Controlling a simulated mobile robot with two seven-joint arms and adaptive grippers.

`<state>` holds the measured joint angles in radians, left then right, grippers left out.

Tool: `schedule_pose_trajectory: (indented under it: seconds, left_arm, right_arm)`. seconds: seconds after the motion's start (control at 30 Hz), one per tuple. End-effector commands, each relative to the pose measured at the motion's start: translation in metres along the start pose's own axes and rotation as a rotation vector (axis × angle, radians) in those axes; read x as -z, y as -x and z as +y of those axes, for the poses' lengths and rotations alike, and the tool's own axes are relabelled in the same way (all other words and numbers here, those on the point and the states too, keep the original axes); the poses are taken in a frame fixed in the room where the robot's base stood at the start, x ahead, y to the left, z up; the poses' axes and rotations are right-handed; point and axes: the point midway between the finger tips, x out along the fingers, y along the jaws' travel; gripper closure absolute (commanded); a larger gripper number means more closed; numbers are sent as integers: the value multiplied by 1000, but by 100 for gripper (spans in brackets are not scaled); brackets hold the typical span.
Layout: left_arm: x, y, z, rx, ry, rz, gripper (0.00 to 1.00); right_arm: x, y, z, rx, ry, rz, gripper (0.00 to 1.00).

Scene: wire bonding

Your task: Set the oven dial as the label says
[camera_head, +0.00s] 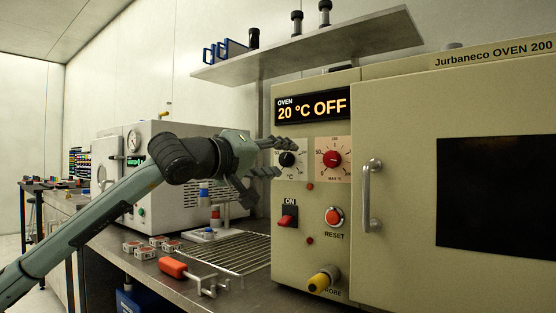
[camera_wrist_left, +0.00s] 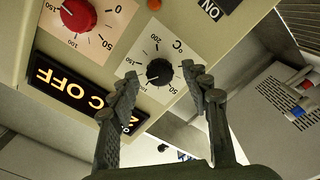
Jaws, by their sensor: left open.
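The black oven dial (camera_head: 287,159) sits on a white scale plate marked °C on the oven's front panel. It also shows in the left wrist view (camera_wrist_left: 160,72), between my fingertips in the picture; its exact setting is too small to read. My left gripper (camera_head: 274,158) is open, its fingers pointing at the panel at the dial's left. I cannot tell whether they touch the dial. The display (camera_head: 311,106) reads "OVEN 20 °C OFF". A red MAX °C dial (camera_head: 332,159) is right of the black one. I see no readable setting label. My right gripper is out of view.
Below the dials are a red switch (camera_head: 287,221) marked ON, a red RESET button (camera_head: 334,216) and a yellow-capped probe plug (camera_head: 323,279). The oven door handle (camera_head: 372,195) stands out at right. A wire rack (camera_head: 228,252) and red-handled tool (camera_head: 173,267) lie on the bench.

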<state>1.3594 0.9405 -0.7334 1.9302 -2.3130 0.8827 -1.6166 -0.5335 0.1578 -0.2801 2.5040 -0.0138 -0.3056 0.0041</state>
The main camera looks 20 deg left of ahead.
Motion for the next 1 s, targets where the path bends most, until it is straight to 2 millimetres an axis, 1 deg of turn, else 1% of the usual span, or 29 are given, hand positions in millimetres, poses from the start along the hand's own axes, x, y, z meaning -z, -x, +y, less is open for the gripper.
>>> schedule_pose_trajectory:
  seconds: [0.07, 0.17, 0.27, 0.5, 0.63, 0.8, 1.0]
  left_arm:
    - [0, 3, 0, 0, 0, 1, 52]
    - [1, 13, -1, 1, -1, 1, 52]
    - [1, 32, -1, 2, -2, 3, 52]
    - [1, 83, -2, 3, -2, 2, 52]
    - [0, 104, -1, 3, -3, 2, 52]
    - [0, 118, 0, 1, -1, 1, 52]
    - [0, 120, 0, -1, 1, -1, 52]
  right_arm:
    - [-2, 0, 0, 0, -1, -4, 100]
    - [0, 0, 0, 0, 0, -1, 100]
    - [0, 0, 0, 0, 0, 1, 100]
    - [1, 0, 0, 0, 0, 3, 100]
    - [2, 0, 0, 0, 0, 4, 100]
    - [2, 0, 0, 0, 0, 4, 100]
    - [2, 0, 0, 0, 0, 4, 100]
